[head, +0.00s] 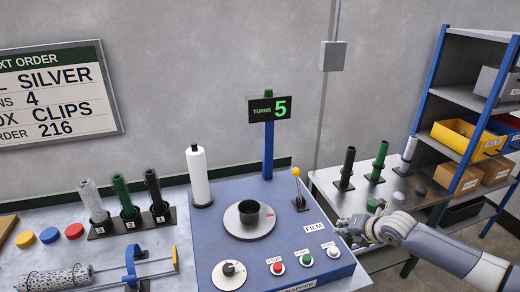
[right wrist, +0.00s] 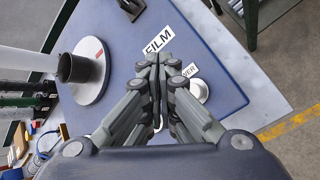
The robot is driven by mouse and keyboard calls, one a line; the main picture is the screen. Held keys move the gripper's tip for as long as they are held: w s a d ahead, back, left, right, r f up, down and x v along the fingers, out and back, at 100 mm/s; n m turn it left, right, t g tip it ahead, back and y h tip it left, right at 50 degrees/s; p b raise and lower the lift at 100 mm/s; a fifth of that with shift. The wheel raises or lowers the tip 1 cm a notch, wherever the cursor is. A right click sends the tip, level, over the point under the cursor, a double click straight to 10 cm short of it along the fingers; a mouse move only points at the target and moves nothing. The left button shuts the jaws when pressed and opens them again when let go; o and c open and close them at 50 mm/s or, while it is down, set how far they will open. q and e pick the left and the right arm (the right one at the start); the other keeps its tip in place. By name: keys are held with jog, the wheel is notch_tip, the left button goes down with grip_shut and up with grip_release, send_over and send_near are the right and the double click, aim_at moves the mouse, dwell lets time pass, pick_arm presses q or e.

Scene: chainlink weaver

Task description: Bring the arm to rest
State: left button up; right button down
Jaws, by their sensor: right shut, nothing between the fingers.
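My right gripper (head: 350,229) is at the right edge of the blue wrapper machine (head: 240,215), its arm coming in from the right. In the right wrist view its fingers (right wrist: 153,62) are shut together and empty. My left gripper is not in view.
The machine carries a turntable (head: 236,219) with a black cup, a yellow-knobbed lever (head: 297,185), and red (head: 277,267) and green (head: 306,259) buttons. A counter (head: 280,107) reads TURNS 5. A side table with upright rolls (head: 380,160) and a shelf (head: 470,100) stand right.

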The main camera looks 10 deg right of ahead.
jog(key=s+a+f+m+g+y, duration=0.15)
jog(key=s+a+f+m, duration=0.35)
jog(key=s+a, duration=0.55)
jog(key=s+a+f+m+g, duration=0.2)
jog(key=s+a+m, duration=0.55)
jog(key=a, duration=0.55)
jog(key=s+d+r+m+g+h, duration=0.1)
jog(key=s+d+m, duration=0.2)
jog(key=s+m, duration=0.45)
jog(key=s+d+r+m+g+h, duration=0.1)
jog(key=s+d+m+h, duration=0.15)
jog(key=s+m, duration=0.55)
notch_tip(320, 180, down, 35)
jog(key=s+n+g+b, duration=0.1)
jog(key=s+b, duration=0.2)
jog(key=b, duration=0.5)
jog(key=s+d+f+b, duration=0.1)
jog(key=s+f+b, duration=0.1)
jog(key=s+f, duration=0.6)
jog(key=s+d+f+g+b, duration=0.1)
jog(key=s+d+f+b, duration=0.1)
jog(key=s+f, duration=0.6)
notch_tip(320, 180, down, 5)
jog(key=shift+r+b, duration=0.1)
jog(key=shift+b, duration=0.4)
